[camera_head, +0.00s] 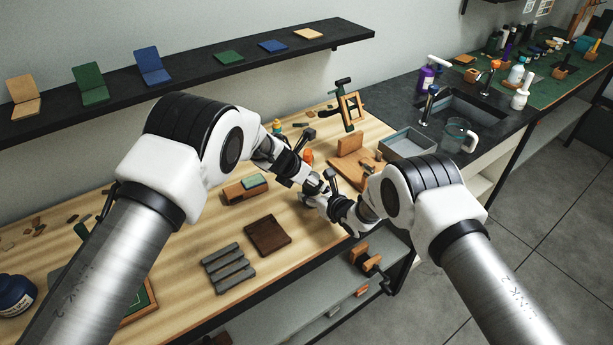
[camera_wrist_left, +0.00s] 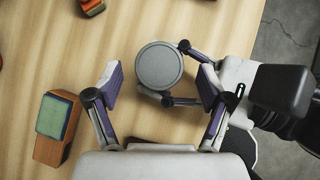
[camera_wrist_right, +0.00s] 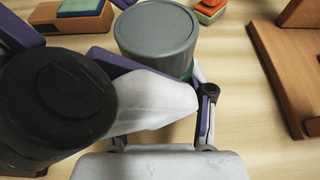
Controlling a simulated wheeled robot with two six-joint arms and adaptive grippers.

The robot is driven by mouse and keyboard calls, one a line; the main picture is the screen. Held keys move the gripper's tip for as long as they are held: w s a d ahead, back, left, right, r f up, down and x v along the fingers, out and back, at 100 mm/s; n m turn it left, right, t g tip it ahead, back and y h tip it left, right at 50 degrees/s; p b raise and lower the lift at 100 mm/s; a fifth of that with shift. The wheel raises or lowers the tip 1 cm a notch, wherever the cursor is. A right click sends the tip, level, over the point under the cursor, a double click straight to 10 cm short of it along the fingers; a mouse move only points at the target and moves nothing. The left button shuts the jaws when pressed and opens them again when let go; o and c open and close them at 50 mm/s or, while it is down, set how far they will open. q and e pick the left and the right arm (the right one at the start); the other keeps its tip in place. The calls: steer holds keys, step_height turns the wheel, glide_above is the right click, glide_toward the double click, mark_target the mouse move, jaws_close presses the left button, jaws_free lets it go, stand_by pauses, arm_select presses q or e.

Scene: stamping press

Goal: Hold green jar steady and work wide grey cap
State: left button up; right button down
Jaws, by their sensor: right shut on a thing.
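The wide grey cap (camera_wrist_left: 159,64) sits on top of the green jar (camera_wrist_right: 187,74), which stands upright on the wooden bench. The cap hides most of the jar in both wrist views. My right gripper (camera_wrist_left: 177,75) is shut on the jar from the side, below the cap. My left gripper (camera_wrist_left: 160,76) is open above the cap, with one purple-padded finger on each side and a gap between each pad and the cap. In the right wrist view, the left gripper and its dark wrist part cover much of the left side. In the head view, the arms largely hide the jar.
A wooden block with a green top (camera_wrist_left: 53,118) lies left of the jar. A wooden stand (camera_head: 350,145) is to the right. A dark square plate (camera_head: 267,236) and a grey slatted rack (camera_head: 229,268) lie nearer. The bench edge is close to the right gripper.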

steer(key=shift+s+f, duration=0.1)
steer(key=shift+f, duration=0.1)
steer(key=shift+d, duration=0.1)
steer(key=c, duration=0.7)
jaws_free()
steer(key=o, duration=0.4)
steer(key=shift+c, duration=0.2)
arm_select(q)
steer(key=v, duration=1.1)
steer(key=shift+a+r, duration=0.25)
steer(key=shift+r, duration=0.05)
steer(key=shift+s, duration=0.15)
